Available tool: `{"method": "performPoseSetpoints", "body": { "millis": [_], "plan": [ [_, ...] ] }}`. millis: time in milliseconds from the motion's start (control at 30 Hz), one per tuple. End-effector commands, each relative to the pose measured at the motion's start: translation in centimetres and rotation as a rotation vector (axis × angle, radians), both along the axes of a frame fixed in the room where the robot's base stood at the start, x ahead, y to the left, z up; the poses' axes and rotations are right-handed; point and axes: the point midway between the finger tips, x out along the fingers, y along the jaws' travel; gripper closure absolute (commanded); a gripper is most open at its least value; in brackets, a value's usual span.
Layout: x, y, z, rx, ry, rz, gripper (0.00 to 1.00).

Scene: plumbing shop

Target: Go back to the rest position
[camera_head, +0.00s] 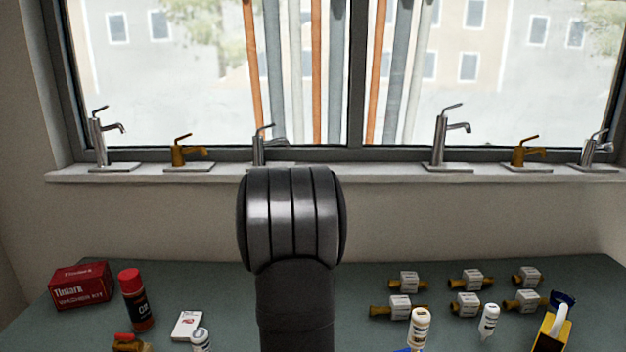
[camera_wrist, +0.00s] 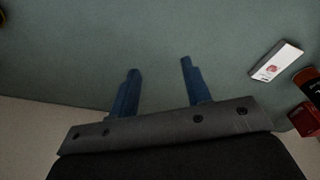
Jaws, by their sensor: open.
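My gripper (camera_wrist: 159,68) shows in the wrist view with its two blue fingers spread apart. Nothing is between them. It hangs over a bare part of the green table (camera_wrist: 130,35). In the head view my dark arm stands upright in the middle of the picture, and the gripper itself is hidden.
A red washer kit box (camera_head: 81,286), a red-capped bottle (camera_head: 136,300) and a white card box (camera_head: 186,325) are at left. Several brass fittings (camera_head: 465,304), white bottles (camera_head: 419,328) and a yellow item (camera_head: 549,333) are at right. Taps line the windowsill (camera_head: 345,175).

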Motion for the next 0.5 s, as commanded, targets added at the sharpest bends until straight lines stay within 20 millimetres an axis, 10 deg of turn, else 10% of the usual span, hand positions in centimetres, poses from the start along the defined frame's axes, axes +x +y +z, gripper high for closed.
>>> {"method": "performPoseSetpoints", "body": {
  "millis": [500],
  "plan": [
    [1.0,-7.3,-2.3,0.003,-0.004,-0.261,0.56]
  ]
}}
